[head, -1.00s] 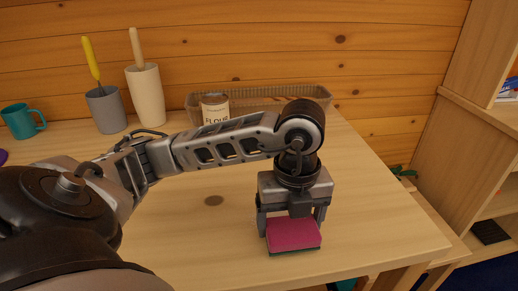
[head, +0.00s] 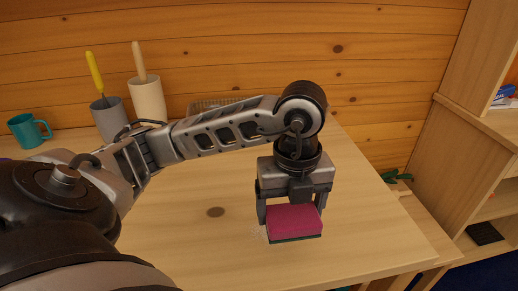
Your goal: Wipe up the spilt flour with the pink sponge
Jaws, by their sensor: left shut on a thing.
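The pink sponge (head: 294,222) has a dark green underside and is held level over the right part of the wooden table (head: 190,240). My left gripper (head: 291,208) is shut on it from above, one finger at each side. I cannot tell whether the sponge touches the table top. A faint pale speckled patch, perhaps the spilt flour (head: 258,232), shows just left of the sponge; the sponge may hide more of it. My right gripper is not in view.
A teal mug (head: 26,131), a grey cup (head: 110,119) with a yellow-handled tool and a cream holder (head: 148,99) stand at the back left. Shelves (head: 485,180) stand right, beyond the table edge.

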